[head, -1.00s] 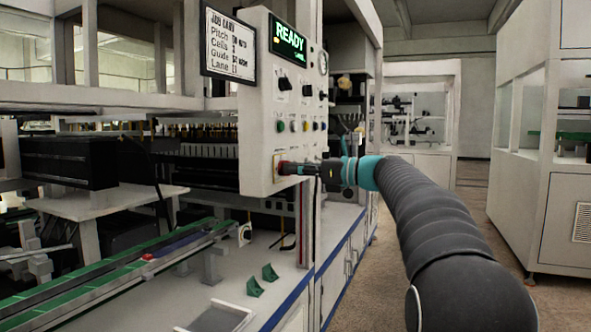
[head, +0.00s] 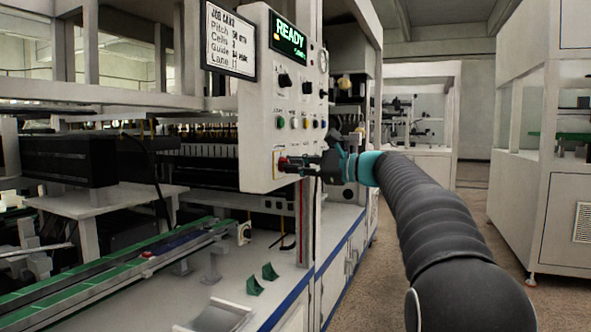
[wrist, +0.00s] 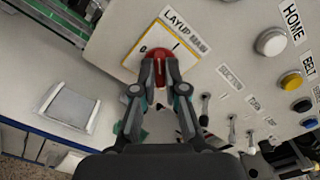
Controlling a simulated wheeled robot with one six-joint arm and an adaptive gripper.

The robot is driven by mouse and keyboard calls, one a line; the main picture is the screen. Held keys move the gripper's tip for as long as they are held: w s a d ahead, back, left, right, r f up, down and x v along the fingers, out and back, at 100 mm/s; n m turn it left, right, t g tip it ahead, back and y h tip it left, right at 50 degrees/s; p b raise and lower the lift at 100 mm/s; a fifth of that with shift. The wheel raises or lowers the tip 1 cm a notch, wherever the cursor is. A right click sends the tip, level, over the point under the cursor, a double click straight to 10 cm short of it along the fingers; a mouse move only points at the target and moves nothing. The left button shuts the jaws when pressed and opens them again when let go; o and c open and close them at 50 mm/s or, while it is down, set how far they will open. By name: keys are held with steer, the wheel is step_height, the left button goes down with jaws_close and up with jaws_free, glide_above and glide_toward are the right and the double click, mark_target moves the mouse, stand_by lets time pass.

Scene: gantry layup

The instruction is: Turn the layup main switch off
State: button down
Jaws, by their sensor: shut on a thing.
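In the head view the switch (head: 282,162) sits low on the front of the white control panel (head: 256,120). My gripper (wrist: 159,72) is shut on the red knob, one finger on each side. It also shows in the head view (head: 296,164), reaching in from the right. The fingers hide part of the knob, so I cannot tell which mark it points to.
A green "READY" display (head: 289,36) and a job card (head: 229,43) are at the panel's top. Other knobs and coloured buttons (head: 294,123) sit above the switch. A bench (head: 225,285) with green brackets lies below. The aisle floor (head: 470,220) is clear on the right.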

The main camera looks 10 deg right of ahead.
steer(key=shift+f+n+b, duration=0.1)
steer(key=shift+n+b, duration=1.8)
steer(key=shift+n, duration=2.7)
steer(key=c, duration=1.2)
jaws_free()
steer(key=v, duration=1.2)
